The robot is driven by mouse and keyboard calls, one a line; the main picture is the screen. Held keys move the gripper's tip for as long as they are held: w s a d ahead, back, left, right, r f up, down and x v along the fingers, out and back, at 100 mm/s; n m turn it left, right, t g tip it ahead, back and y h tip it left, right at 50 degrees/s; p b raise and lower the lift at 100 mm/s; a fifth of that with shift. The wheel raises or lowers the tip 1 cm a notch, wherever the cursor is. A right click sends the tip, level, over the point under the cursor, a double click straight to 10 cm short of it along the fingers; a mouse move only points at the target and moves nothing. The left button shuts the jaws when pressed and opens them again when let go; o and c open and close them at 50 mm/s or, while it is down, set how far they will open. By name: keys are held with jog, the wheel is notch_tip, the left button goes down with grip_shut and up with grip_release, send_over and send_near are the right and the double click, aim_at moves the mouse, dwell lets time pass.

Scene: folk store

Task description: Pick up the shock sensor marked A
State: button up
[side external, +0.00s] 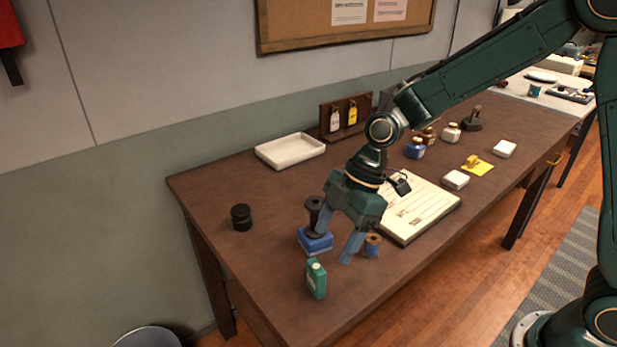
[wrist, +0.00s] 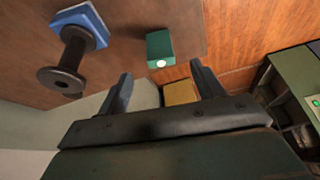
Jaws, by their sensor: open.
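Two small white blocks lie at the right of the table in the side view, one near the clipboard (side external: 455,180) and one farther right (side external: 504,149). Either may be a shock sensor, but no letter A can be read on them. My gripper (side external: 338,235) is open and empty above the near part of the table, well left of both blocks. In the wrist view my gripper's two fingers (wrist: 160,78) stand apart with nothing held. Neither white block can be made out in the wrist view.
A clipboard (side external: 425,207), white tray (side external: 290,150), tag rack (side external: 345,115) and black jar (side external: 241,217) stand around.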

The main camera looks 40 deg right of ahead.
aim_at(321, 267)
jog(key=shift+x, duration=2.5)
jog(key=shift+x, duration=2.6)
jog(key=c, duration=1.1)
jog(key=shift+r, duration=0.2)
notch_tip(321, 267, up, 20)
jog(key=shift+f, duration=0.15)
jog(key=shift+w, duration=0.1)
